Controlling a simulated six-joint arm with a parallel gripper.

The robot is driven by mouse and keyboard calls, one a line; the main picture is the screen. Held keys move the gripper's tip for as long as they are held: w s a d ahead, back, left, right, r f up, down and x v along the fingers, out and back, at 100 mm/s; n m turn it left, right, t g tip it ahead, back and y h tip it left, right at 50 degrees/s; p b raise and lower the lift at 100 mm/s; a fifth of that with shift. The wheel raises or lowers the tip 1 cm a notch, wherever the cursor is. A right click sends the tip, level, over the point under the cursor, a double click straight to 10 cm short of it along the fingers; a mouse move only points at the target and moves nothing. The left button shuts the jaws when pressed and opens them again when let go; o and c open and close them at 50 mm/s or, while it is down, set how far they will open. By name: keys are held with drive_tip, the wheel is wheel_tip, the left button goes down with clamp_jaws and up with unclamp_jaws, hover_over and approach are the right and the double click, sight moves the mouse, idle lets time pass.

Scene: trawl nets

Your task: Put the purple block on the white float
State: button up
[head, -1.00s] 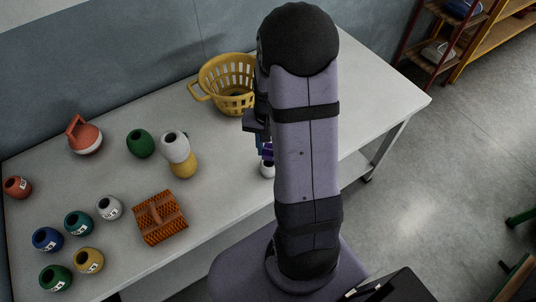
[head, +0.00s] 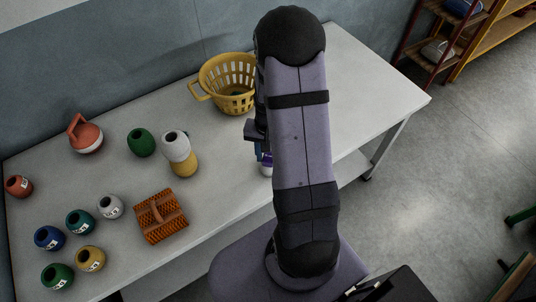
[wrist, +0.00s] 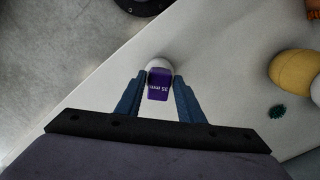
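The purple block (wrist: 158,88) sits between the tips of my blue gripper fingers (wrist: 160,78), which appear to touch its sides. My gripper looks shut on it. The white float (wrist: 158,64) shows just beyond the block in the wrist view, partly hidden by it. In the head view the purple block (head: 267,158) is directly above the white float (head: 266,170), near the table's front edge. My arm hides part of both there. I cannot tell whether the block's underside touches the float.
A yellow basket (head: 228,70) stands behind my gripper. To the left are a white float on a yellow one (head: 178,150), a green float (head: 141,142), an orange-handled object (head: 85,135), an orange brush-like block (head: 161,218) and several numbered floats. The table (head: 225,165) between is clear.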

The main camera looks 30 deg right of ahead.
drive_tip(key=shift+o, duration=0.6)
drive_tip(key=shift+r, duration=0.65)
wheel_tip(320, 180, up, 11)
drive_tip(key=b, duration=0.2)
drive_tip(key=s+a+f+n, duration=0.1)
drive_tip(key=s+a+n, duration=0.8)
drive_tip(key=a, duration=0.4)
drive_tip(key=shift+s+a+f, duration=0.25)
drive_tip(key=shift+s+f, duration=0.15)
drive_tip(key=shift+s, duration=0.2)
